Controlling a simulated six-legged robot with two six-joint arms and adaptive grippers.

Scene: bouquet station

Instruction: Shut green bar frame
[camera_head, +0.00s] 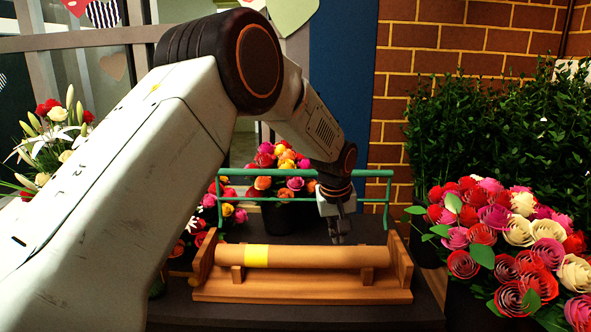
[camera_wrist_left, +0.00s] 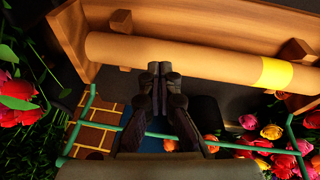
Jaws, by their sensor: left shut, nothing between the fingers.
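The green bar frame (camera_head: 371,173) stands upright behind the paper roll in the head view, with two long bars and short side posts. My left arm covers part of its middle. In the left wrist view the frame (camera_wrist_left: 220,146) runs across the lower half, behind my fingers. My left gripper (camera_head: 340,236) is shut and empty, pointing down just behind or over the roll, in front of the frame. Its closed fingertips (camera_wrist_left: 160,69) are near the roll's edge in the wrist view; I cannot tell whether they touch anything. My right gripper is not in view.
The brown paper roll (camera_head: 308,256) with a yellow band lies in a wooden stand (camera_head: 300,290) on a dark table. Paper flowers (camera_head: 500,235) and green foliage (camera_head: 490,130) crowd the right. More flowers stand behind the frame and at far left.

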